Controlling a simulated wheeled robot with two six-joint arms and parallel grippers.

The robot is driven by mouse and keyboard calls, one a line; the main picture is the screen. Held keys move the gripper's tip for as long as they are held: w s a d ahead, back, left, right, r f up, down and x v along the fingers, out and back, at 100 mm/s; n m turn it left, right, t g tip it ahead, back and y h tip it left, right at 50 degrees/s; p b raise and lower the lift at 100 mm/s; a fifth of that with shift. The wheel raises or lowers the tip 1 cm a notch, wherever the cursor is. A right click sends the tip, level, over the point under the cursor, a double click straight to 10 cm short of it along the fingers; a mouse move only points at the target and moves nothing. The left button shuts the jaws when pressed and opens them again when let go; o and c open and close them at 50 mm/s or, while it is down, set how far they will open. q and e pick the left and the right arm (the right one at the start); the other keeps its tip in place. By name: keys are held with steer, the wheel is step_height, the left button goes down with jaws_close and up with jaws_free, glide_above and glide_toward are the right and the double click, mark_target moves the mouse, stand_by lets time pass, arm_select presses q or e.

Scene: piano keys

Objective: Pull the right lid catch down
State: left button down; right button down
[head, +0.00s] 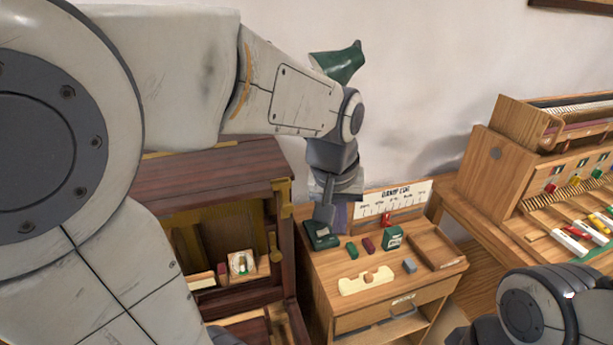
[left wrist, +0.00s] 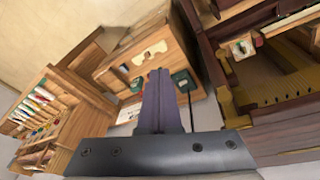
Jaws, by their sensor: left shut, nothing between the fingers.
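The dark wooden piano case (head: 215,172) stands open at the left of the head view, partly hidden by my left arm. A brass catch (head: 276,247) hangs on its right side, and a brass fitting (head: 284,196) sits above it. In the left wrist view, brass parts (left wrist: 226,100) show along the case edge at the right. I cannot tell their exact position there. My left gripper (head: 328,212) is shut and empty, to the right of the case and over the left part of the small bench. Its purple fingers (left wrist: 160,98) touch no catch in the left wrist view.
A wooden keyboard model (head: 510,165) stands at the right. A dark part of my right arm fills the lower right corner.

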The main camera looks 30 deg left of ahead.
arm_select(q)
steer(key=w+a+r+n+y, duration=0.1)
steer(key=a+r+n, duration=0.2)
steer(key=a, duration=0.4)
steer(key=w+a+r+n+t+y, duration=0.1)
steer(key=a+r+n, duration=0.2)
steer(key=a, duration=0.4)
steer(key=shift+w+a+n+p, duration=0.25)
steer(key=shift+w+n+p, duration=0.05)
steer(key=shift+n+p, duration=0.2)
steer(key=p, duration=0.2)
glide_above(283, 204)
steer(key=s+d, duration=0.1)
steer(key=s, duration=0.1)
step_height(283, 204, down, 9)
steer(key=shift+w+d+f, duration=0.15)
steer(key=shift+f, duration=0.05)
steer(key=shift+f, duration=0.1)
step_height(283, 204, down, 3)
steer(key=b, duration=0.3)
